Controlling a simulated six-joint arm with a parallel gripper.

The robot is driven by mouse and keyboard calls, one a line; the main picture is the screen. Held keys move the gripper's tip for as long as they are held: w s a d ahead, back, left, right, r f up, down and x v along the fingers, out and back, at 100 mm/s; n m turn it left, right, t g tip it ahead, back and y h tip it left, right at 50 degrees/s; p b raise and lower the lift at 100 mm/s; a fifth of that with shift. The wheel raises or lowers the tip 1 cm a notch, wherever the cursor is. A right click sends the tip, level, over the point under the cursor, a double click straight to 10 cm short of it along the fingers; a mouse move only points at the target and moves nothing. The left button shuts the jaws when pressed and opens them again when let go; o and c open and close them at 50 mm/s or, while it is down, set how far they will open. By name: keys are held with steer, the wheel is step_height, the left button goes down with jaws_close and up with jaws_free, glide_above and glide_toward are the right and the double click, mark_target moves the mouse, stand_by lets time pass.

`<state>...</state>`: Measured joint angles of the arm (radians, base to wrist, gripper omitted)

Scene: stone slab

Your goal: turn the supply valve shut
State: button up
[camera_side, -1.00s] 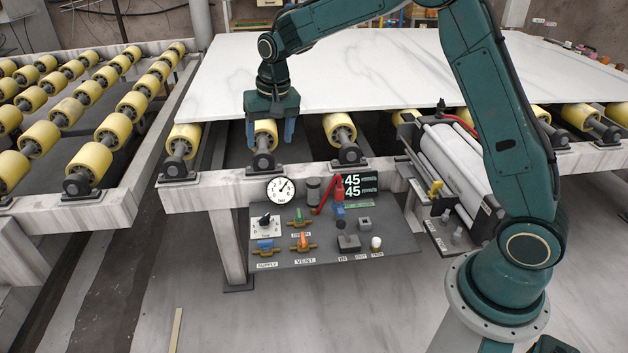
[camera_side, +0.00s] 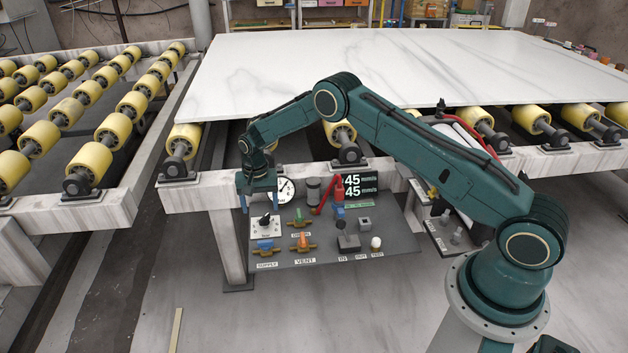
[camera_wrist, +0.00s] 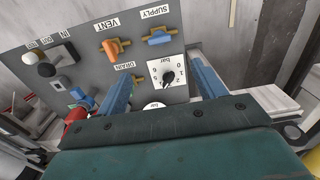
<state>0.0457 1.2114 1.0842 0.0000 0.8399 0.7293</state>
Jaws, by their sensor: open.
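The supply valve (camera_side: 265,246) has a blue handle on a brass body at the lower left of the grey control panel (camera_side: 350,250). My gripper (camera_side: 260,208) is open and empty over the panel's upper left. Its blue fingers straddle the area of the black selector knob (camera_side: 265,219) on a white plate; the wrist view shows the knob (camera_wrist: 168,77) between the fingers (camera_wrist: 165,85). The supply valve is beyond the fingertips, not touched.
The orange vent valve (camera_side: 302,241) is right of the supply valve, and the green drain valve (camera_side: 299,216) is above it. A pale slab (camera_side: 400,70) lies behind on yellow rollers.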

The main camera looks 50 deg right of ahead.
mark_target(265, 241)
steer(key=shift+f, duration=0.6)
steer(key=shift+f, duration=0.1)
steer(key=shift+f, duration=6.75)
steer(key=c, duration=1)
